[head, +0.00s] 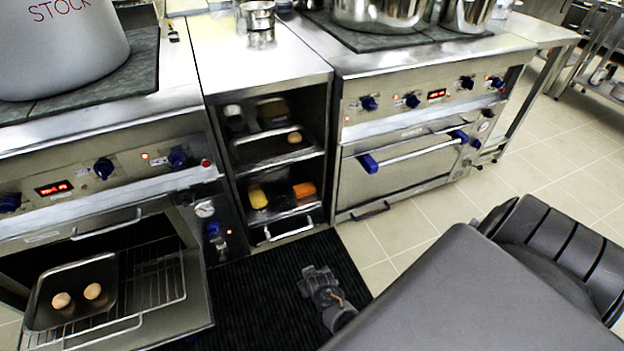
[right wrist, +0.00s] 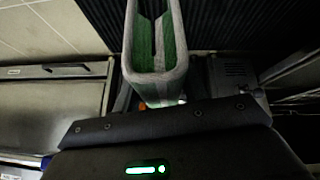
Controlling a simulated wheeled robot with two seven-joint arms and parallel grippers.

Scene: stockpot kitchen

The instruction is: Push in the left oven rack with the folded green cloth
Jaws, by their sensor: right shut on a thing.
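The left oven's rack (head: 165,285) is a wire grid that sticks out over the lowered oven door (head: 190,315). A dark tray (head: 42,310) with two round brown items (head: 92,291) sits on it. A gripper, which I take as my right one (head: 317,280), is low over the black mat, right of the rack and apart from it. In the right wrist view, a folded cloth (right wrist: 177,45), pale grey outside and green inside, forms a U at my right gripper. The jaws are shut on it; the fingers are largely hidden. My left gripper is not in view.
A steel shelf unit (head: 318,130) with trays stands between the left oven and a closed right oven (head: 400,170). A ribbed black mat (head: 265,300) covers the floor before the shelf. A large stockpot (head: 60,60) stands above the left oven. Tiled floor (head: 420,215) is free at the right.

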